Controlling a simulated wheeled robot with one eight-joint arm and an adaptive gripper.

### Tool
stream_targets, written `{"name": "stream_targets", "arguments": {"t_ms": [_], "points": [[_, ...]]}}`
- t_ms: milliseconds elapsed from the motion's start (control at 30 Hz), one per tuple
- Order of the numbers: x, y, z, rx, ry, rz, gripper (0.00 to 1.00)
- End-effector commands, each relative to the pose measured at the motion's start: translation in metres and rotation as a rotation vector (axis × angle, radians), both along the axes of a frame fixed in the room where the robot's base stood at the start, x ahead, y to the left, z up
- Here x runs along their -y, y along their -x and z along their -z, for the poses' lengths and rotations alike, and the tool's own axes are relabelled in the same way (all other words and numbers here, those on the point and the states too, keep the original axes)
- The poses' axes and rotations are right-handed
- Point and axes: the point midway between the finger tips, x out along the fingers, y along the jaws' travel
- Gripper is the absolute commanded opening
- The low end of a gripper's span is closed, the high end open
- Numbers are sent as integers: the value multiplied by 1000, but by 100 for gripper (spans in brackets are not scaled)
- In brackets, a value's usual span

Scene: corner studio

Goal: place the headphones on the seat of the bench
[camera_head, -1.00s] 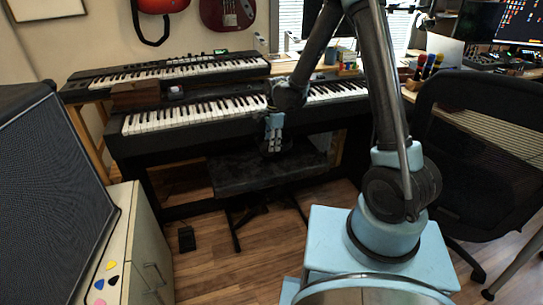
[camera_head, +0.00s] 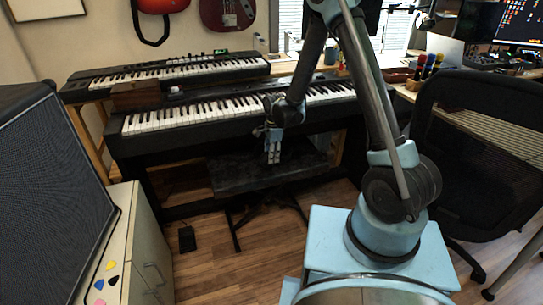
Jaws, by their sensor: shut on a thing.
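The bench (camera_head: 238,180) has a dark, flat seat on black crossed legs, in front of the lower keyboard. My gripper (camera_head: 272,158) is over the back part of the seat, with its light blue and grey fingers pointing down. It is shut on the headphones, which are dark and barely stand out against the dark seat. Their outline is mostly lost there, and I cannot tell whether they touch the seat.
The lower keyboard (camera_head: 190,118) and upper keyboard (camera_head: 165,72) stand just behind the bench. A large speaker (camera_head: 45,190) and a cabinet (camera_head: 145,245) stand at the left. A black office chair (camera_head: 475,150) is at the right. A pedal (camera_head: 187,239) lies on the floor.

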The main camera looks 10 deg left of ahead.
Motion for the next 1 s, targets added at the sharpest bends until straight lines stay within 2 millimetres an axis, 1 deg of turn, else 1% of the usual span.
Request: {"name": "stream_targets", "arguments": {"t_ms": [233, 267, 300, 333, 667, 767, 867, 1000], "points": [[0, 0, 1, 0, 0, 0, 2], [0, 0, 1, 0, 0, 0, 40], [0, 0, 1, 0, 0, 0, 50], [0, 0, 1, 0, 0, 0, 54], [0, 0, 0, 0, 0, 0, 54], [0, 0, -3, 0, 0, 0, 54], [1, 0, -11, 0, 0, 0, 54], [2, 0, -28, 0, 0, 0, 54]]}}
